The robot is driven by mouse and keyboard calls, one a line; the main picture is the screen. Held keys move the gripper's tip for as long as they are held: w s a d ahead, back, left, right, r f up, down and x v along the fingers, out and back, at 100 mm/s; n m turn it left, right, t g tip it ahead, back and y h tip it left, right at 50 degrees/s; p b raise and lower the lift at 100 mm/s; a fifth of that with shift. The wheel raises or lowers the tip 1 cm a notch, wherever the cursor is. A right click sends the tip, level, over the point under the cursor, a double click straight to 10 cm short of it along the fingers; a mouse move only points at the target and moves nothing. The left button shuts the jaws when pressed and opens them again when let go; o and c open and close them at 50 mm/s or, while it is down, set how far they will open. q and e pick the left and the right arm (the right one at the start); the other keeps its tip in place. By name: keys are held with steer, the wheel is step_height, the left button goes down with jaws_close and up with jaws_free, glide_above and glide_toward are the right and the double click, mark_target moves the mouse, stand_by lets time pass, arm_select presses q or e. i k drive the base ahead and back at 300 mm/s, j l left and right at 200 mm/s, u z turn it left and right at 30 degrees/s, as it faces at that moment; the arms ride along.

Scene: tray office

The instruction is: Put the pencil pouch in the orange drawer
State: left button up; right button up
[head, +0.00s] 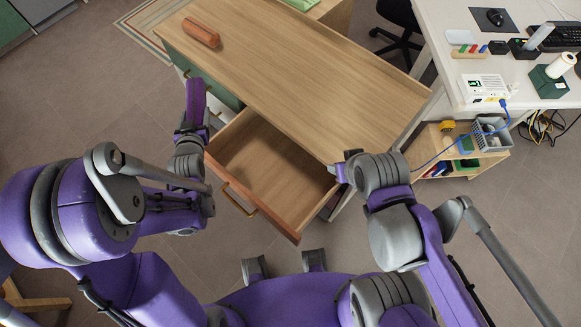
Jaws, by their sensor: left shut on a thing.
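My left gripper (191,128) is shut on a long purple pouch (195,98), which looks like the pencil pouch. It holds it near the left end of the desk, up and left of the open drawer. The orange-fronted drawer (262,217) is pulled out under the desk. Its wooden inside looks empty where it shows. My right gripper (340,172) is by the desk's front edge at the drawer's right side. Its fingers are mostly hidden behind my wrist, so its opening does not show.
A reddish-brown rounded roll (201,32) lies on the wooden desk (300,70), whose top is otherwise mostly clear. A green drawer front (220,94) is beside the open drawer. At right are a white table (460,35) and a low shelf (452,160) with a blue cable.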

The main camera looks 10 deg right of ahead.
mark_target(261, 151)
steer(key=k+l+u, duration=0.1)
steer(key=l, duration=0.35)
steer(key=k+l+u, duration=0.1)
steer(key=l, duration=0.3)
steer(key=k+l+u, duration=0.1)
steer(key=l, duration=0.3)
steer(key=k+l+u, duration=0.1)
steer(key=k+l, duration=0.15)
steer(key=l, duration=0.15)
steer(key=i+l, duration=0.25)
steer(key=i, duration=0.1)
